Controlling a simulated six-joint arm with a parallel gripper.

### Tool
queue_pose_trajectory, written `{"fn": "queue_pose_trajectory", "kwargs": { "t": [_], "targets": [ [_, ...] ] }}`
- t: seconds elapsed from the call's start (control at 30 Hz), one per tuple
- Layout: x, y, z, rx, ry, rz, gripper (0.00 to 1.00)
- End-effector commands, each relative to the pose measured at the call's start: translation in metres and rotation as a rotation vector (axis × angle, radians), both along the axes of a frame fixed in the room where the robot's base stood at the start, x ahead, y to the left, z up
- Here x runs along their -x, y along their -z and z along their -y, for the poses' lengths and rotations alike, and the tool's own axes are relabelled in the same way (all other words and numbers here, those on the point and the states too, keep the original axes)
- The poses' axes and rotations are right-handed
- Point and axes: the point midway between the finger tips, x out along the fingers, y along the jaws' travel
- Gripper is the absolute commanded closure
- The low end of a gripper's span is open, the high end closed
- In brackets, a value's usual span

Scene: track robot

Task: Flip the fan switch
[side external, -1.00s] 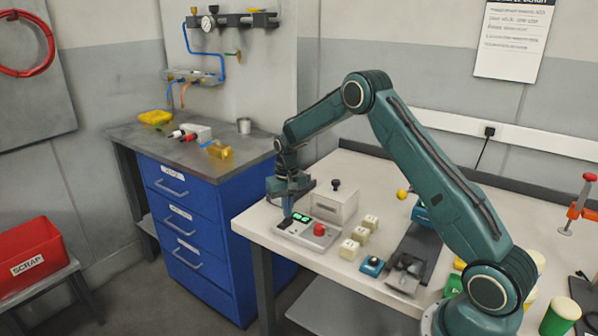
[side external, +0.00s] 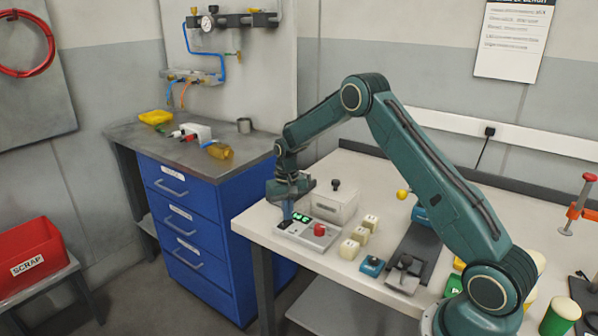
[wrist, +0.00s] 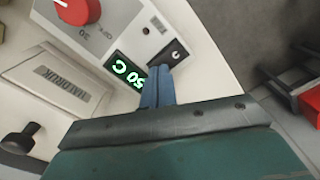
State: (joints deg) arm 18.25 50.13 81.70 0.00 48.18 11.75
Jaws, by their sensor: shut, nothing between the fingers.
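The control panel (side external: 295,236) is a light box at the left end of the white bench. It has a red knob (side external: 319,229) and a green lit display (side external: 301,218), which reads "50 C" in the wrist view (wrist: 126,72). A small black rocker switch (wrist: 174,52) sits beside the display; no fan label is readable. My gripper (side external: 287,214) points down over the panel's left end. In the wrist view its blue fingers (wrist: 163,72) are together and empty, with their tips at the near edge of the switch. Whether they touch it is unclear.
A pale box with a black knob (side external: 335,200) stands just behind the panel. Several cream blocks (side external: 360,236) and a blue button box (side external: 371,267) stand to the right. The bench edge and blue drawer cabinet (side external: 195,230) lie to the left.

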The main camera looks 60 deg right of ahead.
Motion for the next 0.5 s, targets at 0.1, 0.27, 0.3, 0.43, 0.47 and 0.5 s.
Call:
{"fn": "queue_pose_trajectory", "kwargs": {
  "t": [0.1, 0.27, 0.3, 0.43, 0.47, 0.5],
  "targets": [
    [0.0002, 0.0016, -0.0001, 0.000, 0.000, -0.001, 1.00],
    [0.0003, 0.0033, -0.0001, 0.000, 0.000, -0.001, 1.00],
    [0.0003, 0.0037, -0.0001, 0.000, 0.000, -0.001, 1.00],
    [0.0002, 0.0045, -0.0002, 0.000, 0.000, -0.001, 1.00],
    [0.0003, 0.0045, -0.0001, 0.000, 0.000, -0.001, 1.00],
    [0.0003, 0.0042, -0.0003, 0.000, 0.000, -0.001, 1.00]
  ]
}}
